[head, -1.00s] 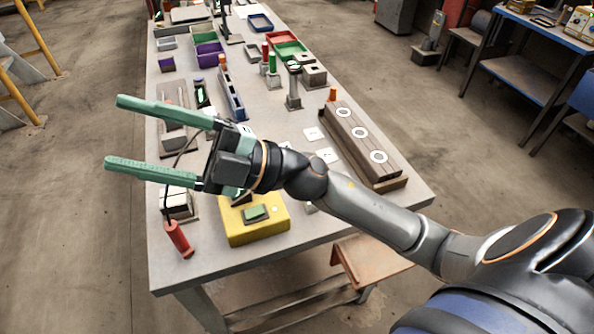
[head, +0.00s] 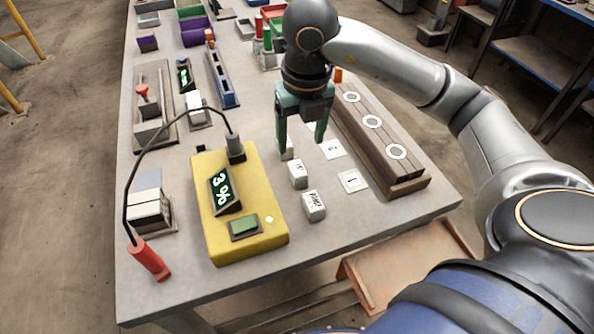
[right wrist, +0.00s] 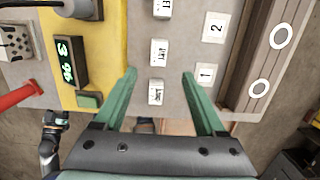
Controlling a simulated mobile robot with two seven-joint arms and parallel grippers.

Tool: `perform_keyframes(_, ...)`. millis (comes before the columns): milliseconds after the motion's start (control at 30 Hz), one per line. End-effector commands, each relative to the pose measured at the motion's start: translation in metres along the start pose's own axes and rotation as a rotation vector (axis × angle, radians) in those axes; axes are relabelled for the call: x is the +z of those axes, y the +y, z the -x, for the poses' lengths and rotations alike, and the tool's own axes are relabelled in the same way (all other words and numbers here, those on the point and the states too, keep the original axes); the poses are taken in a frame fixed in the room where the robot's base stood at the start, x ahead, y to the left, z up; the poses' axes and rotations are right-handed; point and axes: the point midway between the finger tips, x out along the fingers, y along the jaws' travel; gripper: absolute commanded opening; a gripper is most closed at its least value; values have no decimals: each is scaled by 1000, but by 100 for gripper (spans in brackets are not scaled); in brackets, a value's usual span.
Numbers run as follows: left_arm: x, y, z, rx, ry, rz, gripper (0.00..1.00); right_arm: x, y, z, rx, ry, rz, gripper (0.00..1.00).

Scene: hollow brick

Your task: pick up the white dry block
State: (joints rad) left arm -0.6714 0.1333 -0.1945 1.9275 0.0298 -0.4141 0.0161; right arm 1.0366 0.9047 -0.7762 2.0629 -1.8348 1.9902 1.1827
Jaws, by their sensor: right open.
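Three small white labelled blocks stand in a row between the yellow meter and the wooden rail: a near block (head: 313,206), a middle block (head: 297,174) and a far block (head: 286,150) partly hidden by my gripper. Their lettering is too small to read surely, so I cannot tell which is the dry one. The right wrist view also shows the near block (right wrist: 156,93), middle block (right wrist: 159,52) and far block (right wrist: 163,8). My right gripper (head: 301,146) points down over the row, open and empty.
The yellow meter (head: 209,230) reads 3%; its cable runs to a red-handled probe (head: 149,260) on the left. White cards numbered 1 (head: 352,181) and 2 (head: 333,149) lie right of the blocks. A long wooden rail (head: 372,140) with white rings borders the right side.

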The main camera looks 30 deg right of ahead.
Motion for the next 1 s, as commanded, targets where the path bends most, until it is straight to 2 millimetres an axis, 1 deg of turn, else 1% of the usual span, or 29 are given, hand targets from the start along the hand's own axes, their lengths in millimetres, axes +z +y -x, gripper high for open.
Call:
perform_keyframes(33, 1, 0, -2, 1, 0, 0, 63, -2, 0, -13, -2, 7, 0, 72)
perform_keyframes(200, 0, 2, -1, 5, 2, 0, 63, -1, 0, -42, 1, 6, 1, 72)
perform_keyframes(300, -1, 3, -1, 7, 4, 0, 63, -1, 1, -54, 3, 5, 2, 72)
perform_keyframes(467, -2, 4, -1, 8, 4, 0, 63, -1, 1, -64, 4, 5, 4, 72)
perform_keyframes(700, -3, 3, 0, 6, 4, 0, 63, 2, 1, -99, 3, 7, 4, 72)
perform_keyframes(833, 0, 2, -1, 4, 0, 0, 63, 2, 2, -110, 5, 5, 5, 72)
perform_keyframes(1000, 2, 0, -1, 0, -6, 0, 63, 3, 2, -112, 6, 3, 5, 72)
